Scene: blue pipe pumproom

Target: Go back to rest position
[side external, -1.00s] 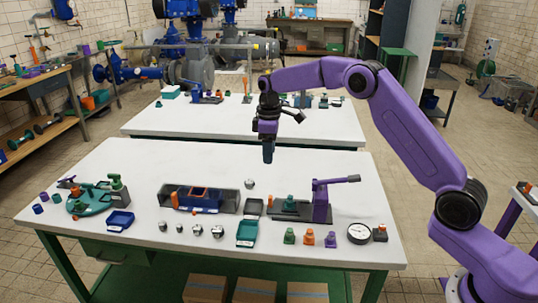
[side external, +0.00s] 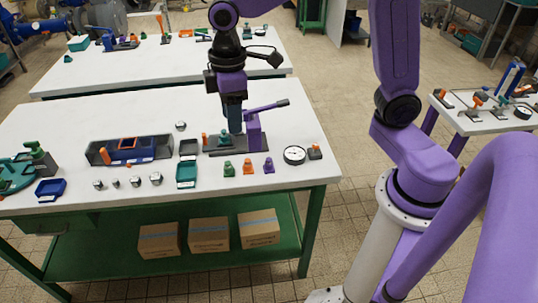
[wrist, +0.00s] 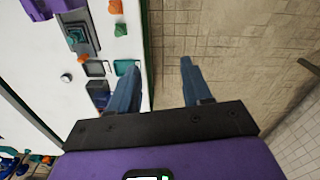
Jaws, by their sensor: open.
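My gripper (side external: 235,120) points down over the right part of the white table (side external: 60,125) in the side view. In that view its fingers overlap the purple lever tool (side external: 254,132) on a dark base; the gap between them cannot be told there. In the wrist view my gripper (wrist: 157,75) has its two blue fingers spread wide with nothing between them. Below them the table edge and the tiled floor (wrist: 205,35) show.
A blue-grey tray with an orange piece (side external: 128,150), a green tray (side external: 187,174), a gauge (side external: 294,155) and small coloured parts sit on the table. A second white table (side external: 160,62) stands behind. A side table (side external: 480,120) is at right.

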